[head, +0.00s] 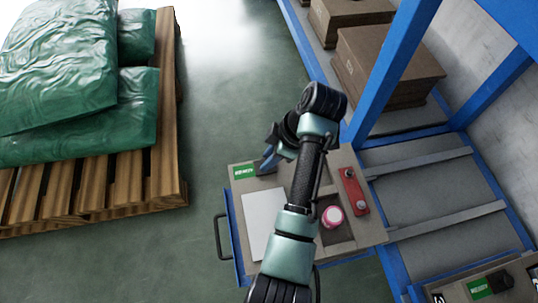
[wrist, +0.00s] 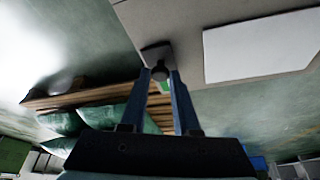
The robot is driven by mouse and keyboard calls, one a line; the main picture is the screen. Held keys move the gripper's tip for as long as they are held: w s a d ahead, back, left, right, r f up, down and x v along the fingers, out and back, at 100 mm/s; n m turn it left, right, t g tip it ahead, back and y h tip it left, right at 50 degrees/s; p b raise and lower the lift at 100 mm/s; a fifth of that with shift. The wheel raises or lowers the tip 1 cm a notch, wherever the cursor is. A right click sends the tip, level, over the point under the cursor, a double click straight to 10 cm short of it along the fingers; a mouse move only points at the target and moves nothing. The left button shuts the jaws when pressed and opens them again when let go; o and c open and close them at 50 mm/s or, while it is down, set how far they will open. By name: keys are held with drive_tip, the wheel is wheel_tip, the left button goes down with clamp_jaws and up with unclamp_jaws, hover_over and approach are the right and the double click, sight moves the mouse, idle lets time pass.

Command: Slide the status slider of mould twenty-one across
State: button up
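The status slider (wrist: 157,52) shows in the wrist view as a grey plate with a dark round knob at the edge of a beige board (head: 240,190). A green status label (head: 252,170) with white lettering shows at the board's far left corner in the head view. My gripper (head: 268,157) is at that corner, and its blue fingers partly cover the slider there. In the wrist view my gripper (wrist: 162,76) has its fingers apart, with the knob between or just beyond the tips. I cannot tell whether they touch it. The mould number is not readable.
A blue rack post (head: 385,75) rises at right. A pallet (head: 165,160) with green sacks stands left. A second green label (head: 490,285) is bottom right.

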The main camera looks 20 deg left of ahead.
clamp_jaws()
idle(1.0)
